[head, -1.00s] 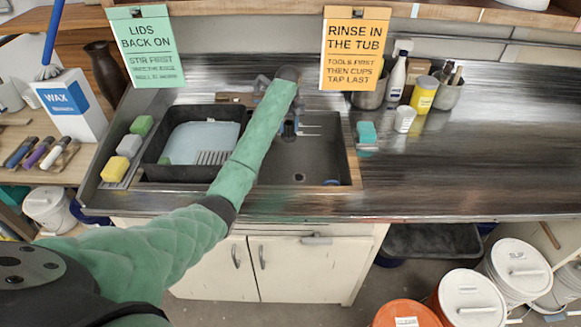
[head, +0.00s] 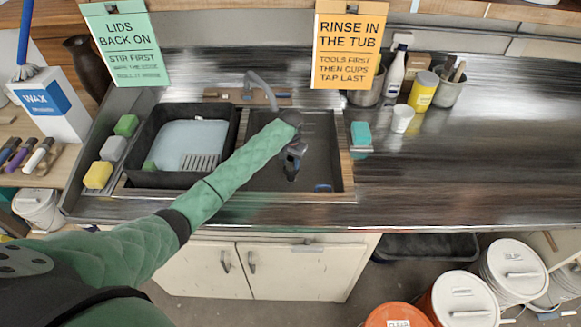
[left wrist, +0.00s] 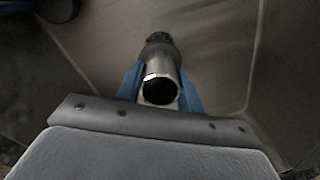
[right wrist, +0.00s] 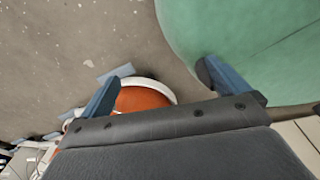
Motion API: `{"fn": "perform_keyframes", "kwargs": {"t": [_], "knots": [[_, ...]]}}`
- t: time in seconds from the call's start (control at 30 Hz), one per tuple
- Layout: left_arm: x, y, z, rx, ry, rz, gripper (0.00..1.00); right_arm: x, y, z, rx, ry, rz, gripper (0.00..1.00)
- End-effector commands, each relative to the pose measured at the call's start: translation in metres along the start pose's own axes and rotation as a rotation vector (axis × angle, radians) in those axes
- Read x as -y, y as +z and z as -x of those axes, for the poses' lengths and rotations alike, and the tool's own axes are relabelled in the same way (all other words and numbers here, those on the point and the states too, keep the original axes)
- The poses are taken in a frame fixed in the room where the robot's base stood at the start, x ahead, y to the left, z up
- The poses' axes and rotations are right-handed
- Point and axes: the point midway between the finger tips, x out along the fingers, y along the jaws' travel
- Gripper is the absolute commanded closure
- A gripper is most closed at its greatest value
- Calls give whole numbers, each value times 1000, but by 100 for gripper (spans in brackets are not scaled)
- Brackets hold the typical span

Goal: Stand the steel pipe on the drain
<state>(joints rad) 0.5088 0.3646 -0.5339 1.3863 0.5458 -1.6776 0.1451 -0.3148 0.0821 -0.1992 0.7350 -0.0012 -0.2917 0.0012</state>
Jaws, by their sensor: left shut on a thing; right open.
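The steel pipe (left wrist: 158,62) is a shiny tube with a dark open end facing my camera in the left wrist view. My left gripper (left wrist: 160,88) is shut on it, one blue finger on each side. The pipe points down at the dark drain (left wrist: 158,38), which it partly covers; I cannot tell whether they touch. In the head view my left gripper (head: 294,156) is inside the right-hand sink basin (head: 262,180), and arm and fingers hide most of the pipe. My right gripper (right wrist: 165,68) is open and empty, away from the sink.
A black tub with a pale panel (head: 190,145) fills the left side of the sink. A tap (head: 262,88) stands behind. A teal sponge (head: 361,134) sits right of the basin. Buckets (head: 465,300) stand on the floor at right. An orange bucket (right wrist: 142,98) shows below my right gripper.

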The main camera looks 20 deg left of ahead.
Motion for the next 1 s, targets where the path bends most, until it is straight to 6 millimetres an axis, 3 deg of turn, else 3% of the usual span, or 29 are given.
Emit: {"fn": "perform_keyframes", "kwargs": {"t": [0.17,0.43,0.9,0.93,1.0], "knots": [[0,0,-11,1,0,2,88,-1,11,4,6,1,0,0],[0,0,-42,1,0,1,88,-1,44,9,29,0,0,0],[0,0,-50,0,0,1,88,-1,45,8,28,0,0,0],[0,0,-49,0,-1,1,59,0,45,8,28,0,0,0],[0,0,-49,0,-1,1,45,0,45,8,28,0,0,0]]}}
